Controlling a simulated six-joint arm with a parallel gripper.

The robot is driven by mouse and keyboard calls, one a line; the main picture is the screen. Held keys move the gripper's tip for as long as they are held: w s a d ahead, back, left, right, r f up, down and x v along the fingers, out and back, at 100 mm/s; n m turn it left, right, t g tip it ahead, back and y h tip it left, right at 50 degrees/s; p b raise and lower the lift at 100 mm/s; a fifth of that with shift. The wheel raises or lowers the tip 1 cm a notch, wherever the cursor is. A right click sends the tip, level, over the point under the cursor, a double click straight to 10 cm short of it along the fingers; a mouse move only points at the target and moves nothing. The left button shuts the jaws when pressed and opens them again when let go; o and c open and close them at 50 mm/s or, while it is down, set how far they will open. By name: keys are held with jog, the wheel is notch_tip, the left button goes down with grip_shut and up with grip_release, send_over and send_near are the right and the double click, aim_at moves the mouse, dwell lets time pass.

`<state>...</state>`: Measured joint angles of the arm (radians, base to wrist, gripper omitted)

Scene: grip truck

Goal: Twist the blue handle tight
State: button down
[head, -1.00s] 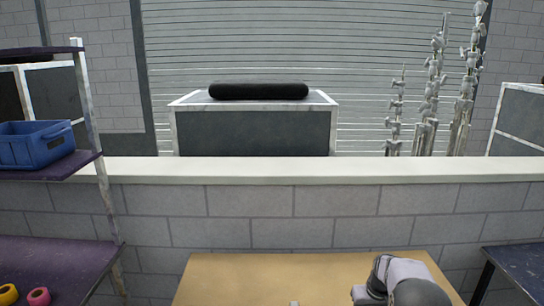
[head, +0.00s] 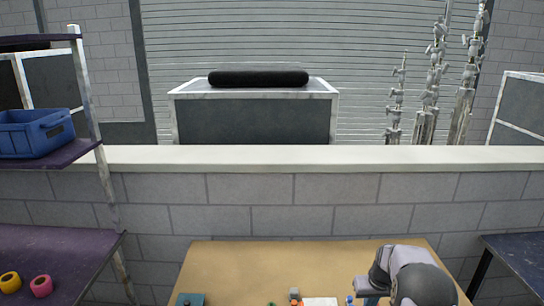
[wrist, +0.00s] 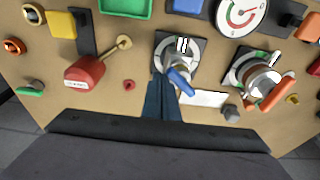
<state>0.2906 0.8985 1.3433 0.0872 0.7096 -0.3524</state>
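The blue handle (wrist: 180,80) is a short lever on a round silver fitting with a square grey plate, mounted on a tan board (wrist: 135,95). It slants down to the right in the wrist view. My gripper (wrist: 161,88) has its two dark fingers together, just below and left of the blue handle. The fingertips overlap the lower part of the fitting, and I cannot tell whether they touch it. No part of the handle shows between the fingers. In the head view my arm's end (head: 368,286) is at the bottom right of the board.
A white gauge (wrist: 241,12) is above. A white label (wrist: 203,98) lies beside the blue handle. A low block wall (head: 300,190) stands behind the board.

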jog(key=shift+s+a, duration=0.15)
jog(key=shift+s, duration=0.8)
dwell(0.4)
jog(key=shift+s+a, duration=0.55)
jog(key=shift+s, duration=0.1)
dwell(0.5)
jog(key=shift+w+d, duration=0.2)
jog(key=shift+w, duration=0.05)
dwell(0.3)
notch_tip(320, 180, up, 8)
jog(key=p, duration=0.5)
jog(key=shift+p, duration=0.35)
dwell(0.6)
